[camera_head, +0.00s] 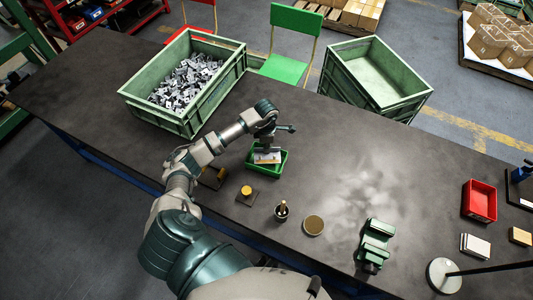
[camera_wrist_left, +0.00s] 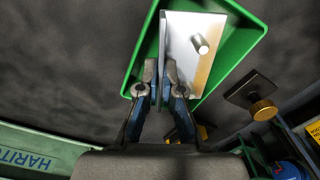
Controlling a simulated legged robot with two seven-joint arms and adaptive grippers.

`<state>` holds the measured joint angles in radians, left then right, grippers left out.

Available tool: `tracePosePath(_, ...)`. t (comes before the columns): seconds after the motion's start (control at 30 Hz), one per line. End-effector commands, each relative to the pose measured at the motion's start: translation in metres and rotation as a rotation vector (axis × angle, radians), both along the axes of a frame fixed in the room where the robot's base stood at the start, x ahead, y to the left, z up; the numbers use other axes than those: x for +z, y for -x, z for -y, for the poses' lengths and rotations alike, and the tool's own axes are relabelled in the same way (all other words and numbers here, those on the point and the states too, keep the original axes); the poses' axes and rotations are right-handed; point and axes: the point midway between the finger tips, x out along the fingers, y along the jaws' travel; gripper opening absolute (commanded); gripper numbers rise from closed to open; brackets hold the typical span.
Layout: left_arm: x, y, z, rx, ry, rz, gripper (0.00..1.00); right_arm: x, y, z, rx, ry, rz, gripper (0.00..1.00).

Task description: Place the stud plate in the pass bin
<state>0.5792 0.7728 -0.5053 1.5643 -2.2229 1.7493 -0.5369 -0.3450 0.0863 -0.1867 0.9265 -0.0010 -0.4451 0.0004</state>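The stud plate (camera_wrist_left: 190,50) is a pale flat plate with a short round metal stud. In the wrist view its near edge sits between the fingertips of my left gripper (camera_wrist_left: 161,80), which is shut on it. In the head view the plate (camera_head: 267,157) shows below my left gripper (camera_head: 267,146), within the outline of a small green bin (camera_head: 279,169), which I take as the pass bin. The bin's green wall also shows in the wrist view (camera_wrist_left: 235,75). I cannot tell whether the plate touches the bin floor. My right gripper is not in view.
A large green crate (camera_head: 216,104) of metal parts stands behind. An empty crate (camera_head: 400,109) is at the back right. A yellow-topped gauge (camera_head: 246,190), a dark pin-like object (camera_head: 281,211), a round disc (camera_head: 314,225) and a green vise (camera_head: 375,242) stand nearer. A red bin (camera_head: 480,201) is far right.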

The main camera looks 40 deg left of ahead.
Motion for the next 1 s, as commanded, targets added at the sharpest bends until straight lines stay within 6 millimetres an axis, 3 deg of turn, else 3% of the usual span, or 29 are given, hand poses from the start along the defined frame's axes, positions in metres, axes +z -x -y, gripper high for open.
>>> tracePosePath(0.33,-0.04,0.0,-0.001,0.002,0.0,0.0,0.0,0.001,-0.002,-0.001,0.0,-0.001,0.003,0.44)
tracePosePath(0.47,-0.039,0.0,-0.001,0.001,-0.001,0.001,0.0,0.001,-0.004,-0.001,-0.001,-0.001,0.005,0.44)
tracePosePath(0.53,-0.04,0.0,-0.001,0.0,-0.002,-0.001,0.15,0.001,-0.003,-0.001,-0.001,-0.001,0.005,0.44)
tracePosePath(0.57,-0.04,0.0,0.0,0.0,-0.002,-0.001,0.17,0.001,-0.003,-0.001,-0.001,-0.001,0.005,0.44)
tracePosePath(0.87,-0.038,0.0,-0.001,0.0,-0.001,0.0,0.17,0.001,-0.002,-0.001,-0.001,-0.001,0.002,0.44)
tracePosePath(1.0,-0.024,-0.001,-0.002,-0.001,-0.001,0.003,0.17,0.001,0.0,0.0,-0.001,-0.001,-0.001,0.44)
